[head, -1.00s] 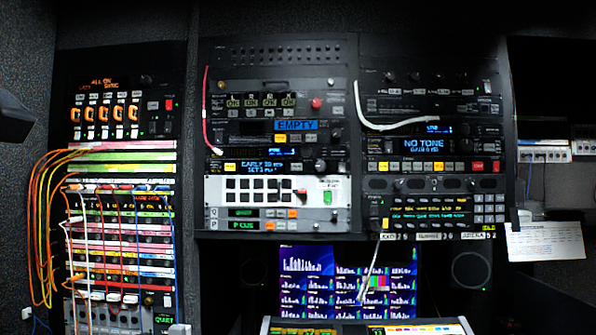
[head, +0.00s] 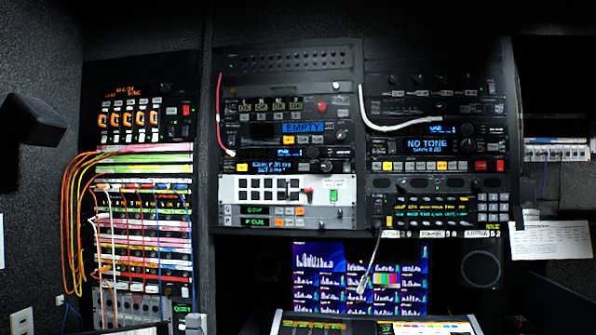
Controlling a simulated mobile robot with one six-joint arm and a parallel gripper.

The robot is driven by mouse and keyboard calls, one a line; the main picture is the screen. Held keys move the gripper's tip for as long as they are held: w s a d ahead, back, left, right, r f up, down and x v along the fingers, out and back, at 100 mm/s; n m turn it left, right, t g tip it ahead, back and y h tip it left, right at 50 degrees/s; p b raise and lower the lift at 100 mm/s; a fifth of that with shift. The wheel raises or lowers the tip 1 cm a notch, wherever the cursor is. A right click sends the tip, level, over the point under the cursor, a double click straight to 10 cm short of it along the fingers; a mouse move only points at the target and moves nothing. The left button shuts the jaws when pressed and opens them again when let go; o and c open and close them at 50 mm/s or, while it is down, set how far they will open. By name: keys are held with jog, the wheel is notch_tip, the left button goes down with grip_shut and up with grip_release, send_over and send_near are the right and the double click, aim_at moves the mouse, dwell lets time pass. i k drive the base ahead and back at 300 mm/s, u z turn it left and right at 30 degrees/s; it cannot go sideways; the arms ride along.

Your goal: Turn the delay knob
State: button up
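No knob label that reads as delay is legible, so I cannot tell which knob is the delay knob. A round dark knob (head: 326,166) sits right of the small blue display (head: 288,152) in the middle rack. Another dark knob (head: 342,134) is right of the blue display reading EMPTY (head: 302,127). In the right rack a dark knob (head: 466,130) sits above and right of the display reading NO TONE (head: 427,146). My gripper is not recognisable in the head view.
Orange and yellow cables (head: 72,220) loop beside the left patch panel. A red cable (head: 219,115) and a white cable (head: 385,126) hang across the racks. A thin gooseneck (head: 370,265) stands before the monitor (head: 315,275). A dark box (head: 35,122) juts out at left.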

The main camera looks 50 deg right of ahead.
aim_at(326, 166)
jog(key=u, duration=0.6)
jog(key=k, duration=1.4)
jog(key=z, duration=0.7)
jog(key=i, duration=1.05)
jog(key=u, duration=0.15)
